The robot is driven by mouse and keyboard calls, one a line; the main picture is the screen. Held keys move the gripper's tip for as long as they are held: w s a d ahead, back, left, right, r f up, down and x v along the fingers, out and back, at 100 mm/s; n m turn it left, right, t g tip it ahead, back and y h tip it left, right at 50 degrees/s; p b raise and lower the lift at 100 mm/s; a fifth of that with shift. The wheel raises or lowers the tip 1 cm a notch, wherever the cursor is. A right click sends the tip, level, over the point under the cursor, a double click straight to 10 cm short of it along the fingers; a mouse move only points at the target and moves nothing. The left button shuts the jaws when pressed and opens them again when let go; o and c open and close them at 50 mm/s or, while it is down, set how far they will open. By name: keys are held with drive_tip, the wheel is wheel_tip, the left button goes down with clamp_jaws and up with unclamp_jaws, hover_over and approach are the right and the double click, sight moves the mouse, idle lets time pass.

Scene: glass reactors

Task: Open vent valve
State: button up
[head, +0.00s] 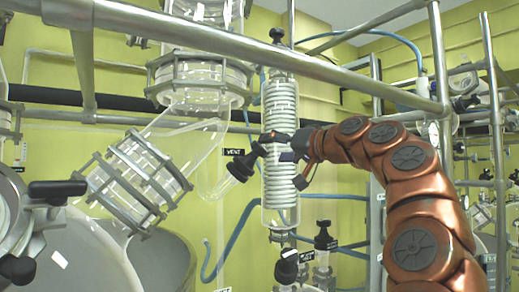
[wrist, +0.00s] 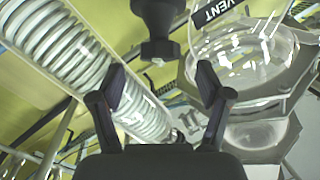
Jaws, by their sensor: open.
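The vent valve has a black knob (head: 240,166) on an angled glass side arm, under a black VENT label (head: 233,152). In the wrist view the knob (wrist: 158,22) is at the top centre, with the label (wrist: 214,11) to its right. My gripper (head: 264,150) is in front of the coiled condenser, close to the right of the knob. In the wrist view my gripper (wrist: 162,82) is open and empty. The knob's lower end lies just above the gap between the fingertips, and no finger visibly touches it.
The coiled glass condenser (head: 280,103) stands behind my gripper. A metal rail (head: 240,48) crosses above. A clamped glass joint (head: 135,180) is to the left, with a large glass vessel (head: 165,262) below. More black-capped valves (head: 325,236) stand at the lower right.

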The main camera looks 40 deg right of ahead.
sight(266, 150)
drive_tip(key=w, duration=0.2)
drive_tip(key=w+p, duration=0.1)
drive_tip(key=w, duration=0.2)
drive_tip(key=shift+w+a, duration=0.35)
drive_tip(key=shift+w, duration=0.05)
drive_tip(key=c, duration=1.2)
drive_tip(key=shift+o, duration=0.2)
drive_tip(key=shift+y+p, duration=0.3)
drive_tip(key=n+y+p, duration=0.1)
drive_tip(key=n+y, duration=0.1)
drive_tip(key=n, duration=0.1)
drive_tip(key=shift+w+r+n+y+p, duration=0.1)
drive_tip(key=shift+r+n+y+p, duration=0.1)
drive_tip(key=shift+n+y+p, duration=0.15)
drive_tip(key=n+y+p, duration=0.2)
drive_tip(key=p, duration=0.1)
drive_tip(key=shift+d+r+n+y, duration=0.1)
drive_tip(key=shift+n+y, duration=0.25)
drive_tip(key=n+y+p, duration=0.1)
drive_tip(key=n+p, duration=0.1)
drive_tip(key=n+g+y+p, duration=0.1)
drive_tip(key=y+p, duration=0.1)
drive_tip(key=shift+f+n+g, duration=0.3)
drive_tip(key=shift+n, duration=0.1)
drive_tip(key=shift+d+n+g+y+p, duration=0.1)
drive_tip(key=shift+n+g+y+p, duration=0.3)
drive_tip(key=shift+n+y+p, duration=0.25)
